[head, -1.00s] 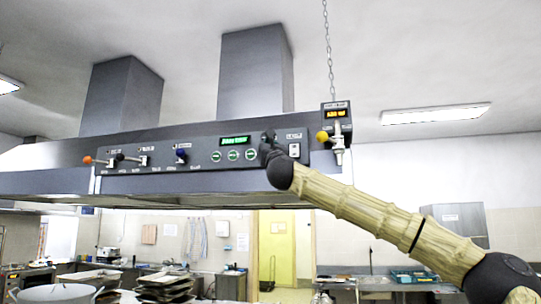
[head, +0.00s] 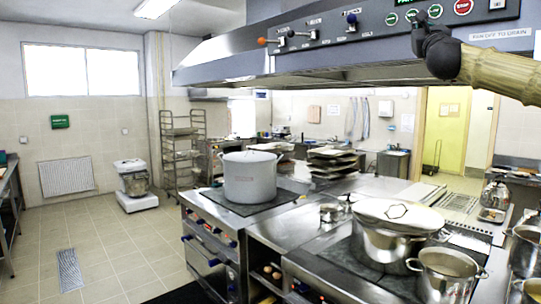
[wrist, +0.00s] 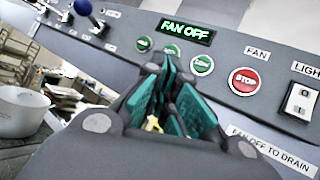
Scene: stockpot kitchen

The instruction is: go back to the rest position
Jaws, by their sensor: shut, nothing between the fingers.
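My gripper (wrist: 165,88) is shut and empty in the wrist view, its fingers together just in front of the hood control panel (wrist: 120,28). The lit display (wrist: 187,31) reads "FAN OFF". Green buttons (wrist: 202,65) and a red STOP button (wrist: 246,81) lie beside and beyond the fingers. I cannot tell whether the fingertips touch the panel. In the head view my gripper (head: 419,22) is at the upper right, dark and small, at the end of my tan arm. It overlaps the lower part of the panel.
A large pot (head: 250,178) stands on the left stove. A lidded pot (head: 388,240) and an open pot (head: 447,275) stand on the front range. The extraction hood (head: 290,72) hangs over them. The tiled floor (head: 110,250) at left is mostly clear.

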